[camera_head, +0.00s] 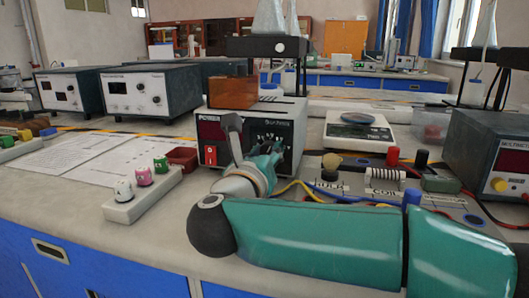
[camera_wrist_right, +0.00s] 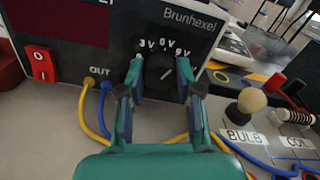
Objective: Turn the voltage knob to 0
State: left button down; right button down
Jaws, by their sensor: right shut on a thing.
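The power supply (camera_head: 293,112) is a box with a dark and white front, standing on the bench in the head view. Its front also fills the top of the right wrist view (camera_wrist_right: 60,65). The voltage knob (camera_wrist_right: 159,80) is round and black, under small voltage labels (camera_wrist_right: 165,46). A light mark shows on its face, but I cannot read its setting surely. My right gripper (camera_wrist_right: 160,70) has one finger on each side of the knob and is shut on it. In the head view my right gripper (camera_head: 264,168) hides the knob. My left gripper is not in view.
A red switch (camera_wrist_right: 41,64) is left of the knob. Yellow and blue cables (camera_wrist_right: 105,100) run from the OUT sockets. A board with a bulb (camera_wrist_right: 251,101) and coil (camera_wrist_right: 294,117) lies to the right.

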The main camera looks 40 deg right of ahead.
jog(key=n+p, duration=0.2)
jog(key=n, duration=0.3)
jog(key=shift+r+n, duration=0.1)
jog(key=shift+n, duration=0.2)
jog(key=n+p, duration=0.3)
jog(key=n, duration=0.2)
jog(key=shift+w+p, duration=0.1)
jog(key=shift+p, duration=0.3)
jog(key=n+p, duration=0.5)
jog(key=n, duration=0.1)
jog(key=shift+a+n, duration=0.1)
jog(key=shift+n, duration=0.3)
jog(key=n+p, duration=0.2)
jog(key=n, duration=0.1)
jog(key=shift+f, duration=0.25)
jog(key=shift+f+n+p, duration=0.1)
jog(key=shift+n+p, duration=0.35)
jog(key=shift+n, duration=0.05)
jog(key=shift+f, duration=0.1)
jog(key=c, duration=0.8)
grip_release()
jog(key=shift+o, duration=0.2)
